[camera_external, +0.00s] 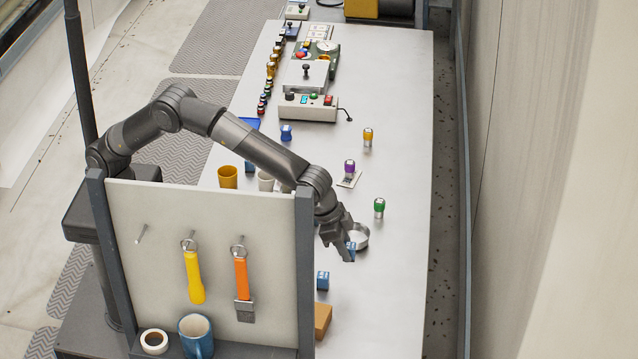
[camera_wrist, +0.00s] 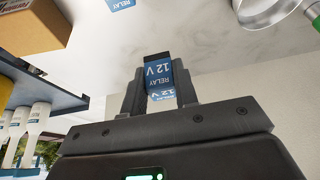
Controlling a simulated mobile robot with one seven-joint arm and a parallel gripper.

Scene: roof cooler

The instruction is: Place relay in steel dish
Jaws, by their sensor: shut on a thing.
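My gripper (camera_external: 345,251) is shut on a blue relay (camera_wrist: 158,76) marked "RELAY 12 V", seen between both fingers in the wrist view. A bit of the held relay (camera_external: 352,246) shows at the fingertips in the external view. The steel dish (camera_external: 361,241) is a small round dish right beside my gripper, partly hidden behind it. Its shiny rim (camera_wrist: 262,20) shows at the top right of the wrist view, apart from the held relay. I cannot tell how high the relay is above the table.
Green (camera_external: 379,207), purple (camera_external: 349,168) and yellow-topped (camera_external: 368,136) pieces stand beyond the dish. A pegboard with hanging tools (camera_external: 215,225) stands left. The table's right side is clear.

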